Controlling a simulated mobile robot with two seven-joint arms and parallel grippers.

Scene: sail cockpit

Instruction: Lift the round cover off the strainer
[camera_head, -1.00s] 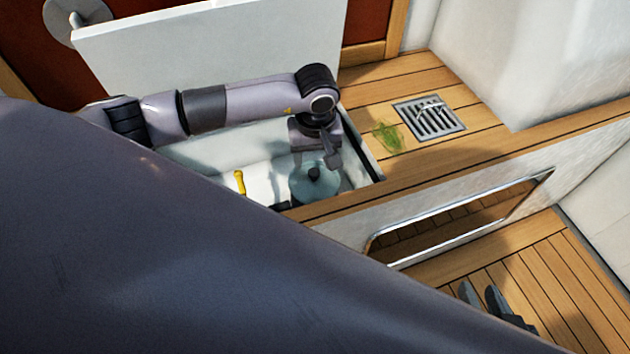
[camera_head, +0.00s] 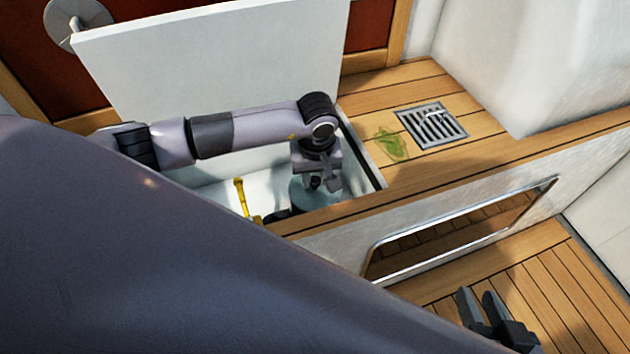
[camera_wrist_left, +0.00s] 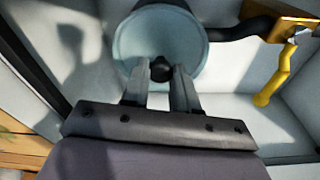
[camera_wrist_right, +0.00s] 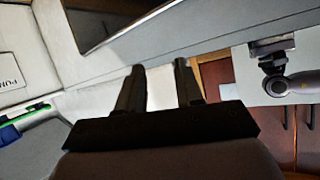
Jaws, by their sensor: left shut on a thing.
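The round cover (camera_head: 300,194) is a pale blue-grey disc with a dark knob, down in the open locker. In the left wrist view the cover (camera_wrist_left: 150,35) fills the top middle, with its black knob between my fingers. My left gripper (camera_head: 318,183) reaches down into the locker from above. In its wrist view the left gripper (camera_wrist_left: 161,72) is shut on the knob. The strainer body under the cover is hidden, so I cannot tell whether they touch. My right gripper (camera_head: 482,300) is open and empty over the cockpit floor, away from the locker.
A yellow valve handle (camera_head: 241,197) and a dark hose (camera_wrist_left: 250,28) are beside the cover. The raised white lid (camera_head: 200,70) stands behind my left arm. A drain grate (camera_head: 432,123) and green weed (camera_head: 391,143) lie on the wooden bench to the right.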

